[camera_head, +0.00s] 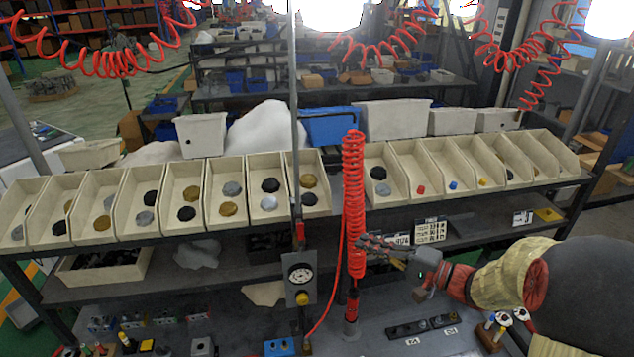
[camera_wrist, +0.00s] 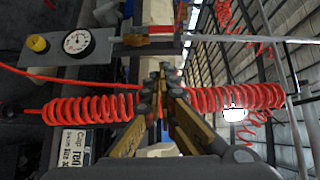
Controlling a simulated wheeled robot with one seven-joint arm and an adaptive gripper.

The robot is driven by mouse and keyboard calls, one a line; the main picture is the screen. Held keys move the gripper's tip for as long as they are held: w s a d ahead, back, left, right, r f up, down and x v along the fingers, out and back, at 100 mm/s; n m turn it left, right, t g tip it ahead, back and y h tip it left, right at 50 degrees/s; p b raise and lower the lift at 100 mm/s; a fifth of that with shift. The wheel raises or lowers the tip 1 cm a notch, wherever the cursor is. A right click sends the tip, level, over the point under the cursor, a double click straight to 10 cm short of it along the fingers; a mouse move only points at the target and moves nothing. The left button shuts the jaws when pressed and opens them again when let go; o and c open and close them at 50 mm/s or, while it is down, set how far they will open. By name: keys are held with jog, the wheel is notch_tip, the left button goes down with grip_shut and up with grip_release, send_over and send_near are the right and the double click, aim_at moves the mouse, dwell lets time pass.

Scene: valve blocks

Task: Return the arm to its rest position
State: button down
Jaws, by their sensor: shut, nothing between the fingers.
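My arm reaches in from the right edge of the head view, with my gripper (camera_head: 368,241) pointing left beside the red coiled hose (camera_head: 353,190). In the wrist view my gripper (camera_wrist: 164,72) has its fingers together and empty, in front of the coiled hose (camera_wrist: 90,108). I cannot tell whether the fingers touch the hose. The fingers are above the workbench and below the row of bins.
A gauge panel (camera_head: 300,277) on a post stands left of the hose. Beige bins (camera_head: 133,205) line the shelf behind. Valve blocks (camera_head: 279,346) and small parts lie on the workbench (camera_head: 375,318). More red coils hang overhead.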

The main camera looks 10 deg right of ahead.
jog(key=s+a+f+g+h+b, duration=0.2)
jog(key=s+f+g, duration=0.3)
jog(key=s+f, duration=0.3)
jog(key=s+a+f+g+h+b, duration=0.1)
jog(key=s+a+f+g+h, duration=0.2)
jog(key=s+f+g, duration=0.45)
jog(key=s+d+n+t+h+b, duration=0.3)
jog(key=s+d+n+h+b, duration=0.15)
jog(key=s+h+b, duration=0.35)
jog(key=shift+s+a+r+n+t+b, duration=0.35)
jog(key=shift+s+a+n+t+b, duration=0.1)
jog(key=shift+a+n+b, duration=0.3)
jog(key=shift+s+a+r+n+t+b, duration=0.4)
jog(key=shift+a+n+b, duration=0.25)
jog(key=shift+b, duration=0.25)
jog(key=shift+s+a+r+n+t+b, duration=0.35)
jog(key=shift+a+n+t+b, duration=0.15)
jog(key=shift+a+n+b, duration=0.25)
